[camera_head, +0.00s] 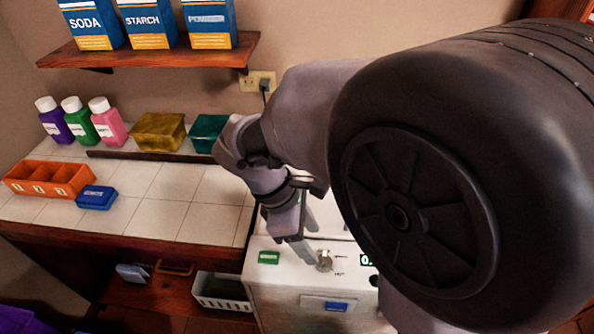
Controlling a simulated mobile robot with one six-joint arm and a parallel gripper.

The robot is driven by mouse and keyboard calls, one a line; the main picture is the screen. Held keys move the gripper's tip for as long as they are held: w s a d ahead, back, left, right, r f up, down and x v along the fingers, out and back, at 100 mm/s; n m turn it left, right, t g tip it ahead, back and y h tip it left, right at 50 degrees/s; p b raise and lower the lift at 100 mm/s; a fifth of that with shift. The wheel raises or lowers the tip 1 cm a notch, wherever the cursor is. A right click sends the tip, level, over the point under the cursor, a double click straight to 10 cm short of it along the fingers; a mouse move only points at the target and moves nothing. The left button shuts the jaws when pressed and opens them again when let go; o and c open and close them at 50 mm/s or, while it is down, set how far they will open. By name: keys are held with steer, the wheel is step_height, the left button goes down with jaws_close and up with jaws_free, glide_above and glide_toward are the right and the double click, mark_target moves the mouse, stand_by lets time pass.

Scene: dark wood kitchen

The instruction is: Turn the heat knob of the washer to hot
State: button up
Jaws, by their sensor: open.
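The white washer (285,300) stands at the lower middle, right of the tiled counter. A small metallic knob (324,261) sits on its top panel, with small dark print beside it that is too small to read. My gripper (312,244) is open and points down at the panel. One finger's tip is just left of the knob, and the other finger is farther back. I cannot tell whether a finger touches the knob. My arm hides the right part of the washer and part of its display (367,260).
A green label (268,257) and a blue label (336,306) are on the washer. The tiled counter (150,215) holds bottles (77,125), an orange tray (50,180), a blue box (96,197) and yellow and teal blocks. A shelf (150,52) with boxes is above.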

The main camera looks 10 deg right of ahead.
mark_target(323, 258)
steer(key=b+x, duration=0.3)
steer(key=x, duration=0.4)
steer(key=shift+s+d+f, duration=0.1)
steer(key=shift+f, duration=0.2)
jaws_close()
